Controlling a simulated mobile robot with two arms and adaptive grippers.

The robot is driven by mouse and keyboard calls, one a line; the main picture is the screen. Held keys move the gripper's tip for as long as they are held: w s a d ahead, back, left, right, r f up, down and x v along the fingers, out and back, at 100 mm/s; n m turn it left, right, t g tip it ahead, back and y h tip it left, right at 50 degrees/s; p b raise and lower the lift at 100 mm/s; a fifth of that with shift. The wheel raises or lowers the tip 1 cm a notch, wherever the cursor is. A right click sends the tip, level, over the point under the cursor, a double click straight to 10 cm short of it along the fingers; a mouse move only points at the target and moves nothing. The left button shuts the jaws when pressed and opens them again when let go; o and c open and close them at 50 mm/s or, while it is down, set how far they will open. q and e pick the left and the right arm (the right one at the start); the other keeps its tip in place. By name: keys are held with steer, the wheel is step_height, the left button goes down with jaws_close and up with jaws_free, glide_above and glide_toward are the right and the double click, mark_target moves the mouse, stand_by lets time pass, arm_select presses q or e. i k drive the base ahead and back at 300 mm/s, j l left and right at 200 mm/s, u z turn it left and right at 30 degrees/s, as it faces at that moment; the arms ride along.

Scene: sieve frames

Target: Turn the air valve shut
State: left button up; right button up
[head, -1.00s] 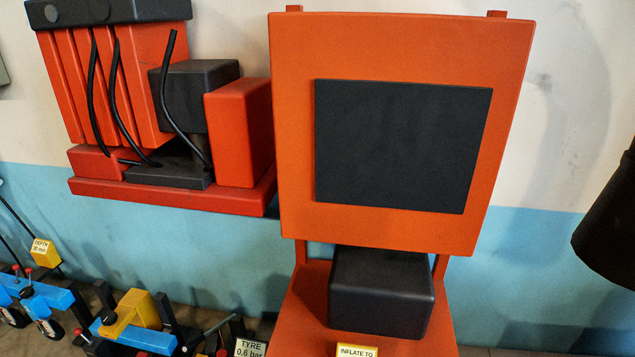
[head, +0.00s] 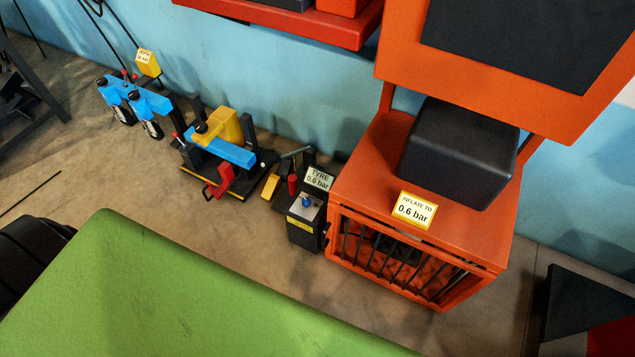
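A small dark box (head: 303,233) stands on the floor against the left side of the orange machine, with a grey top and a blue knob (head: 306,202) on it. The knob looks like a valve handle, but I cannot tell whether it is open or shut. A sign reading TYRE 0.6 bar (head: 319,178) stands just behind it. A yellow label reading INFLATE TO 0.6 bar (head: 414,210) stands on the orange machine (head: 365,165). Neither of my grippers is in the head view.
A large green surface (head: 180,290) fills the lower left foreground. Blue and yellow equipment (head: 222,150) stands along the wall to the left. A dark and red object (head: 590,310) is at the lower right. Bare floor (head: 90,170) lies between the green surface and the equipment.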

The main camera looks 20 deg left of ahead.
mark_target(307, 201)
steer(key=u, duration=0.85)
steer(key=k+z, duration=0.15)
steer(key=i, duration=0.05)
